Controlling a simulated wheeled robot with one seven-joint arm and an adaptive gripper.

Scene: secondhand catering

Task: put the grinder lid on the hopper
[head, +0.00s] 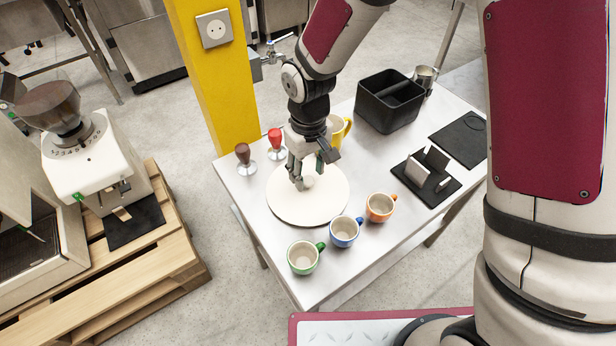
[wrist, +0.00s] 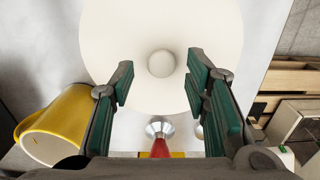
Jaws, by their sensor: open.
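The grinder lid appears to be a cream, flat round disc (head: 290,210) with a pale ball knob (head: 309,182), lying on the steel table. I cannot tell whether disc and knob are one piece. In the wrist view the disc (wrist: 110,35) fills the top and the knob (wrist: 161,64) sits centrally ahead of my fingers. My gripper (head: 312,165) is open just over the knob, its green-padded fingers (wrist: 160,78) spread to either side, with gaps visible. The smoky brown hopper (head: 50,105) tops the white grinder (head: 88,160) at left, on a pallet.
Green (head: 305,257), blue (head: 345,231) and orange (head: 380,207) cups stand along the table's front. A yellow cup (wrist: 55,125), a red-topped tamper (head: 275,140) and a brown-topped one (head: 243,154) stand near my gripper. A yellow pillar (head: 215,85) rises behind. A black bin (head: 390,108) stands right.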

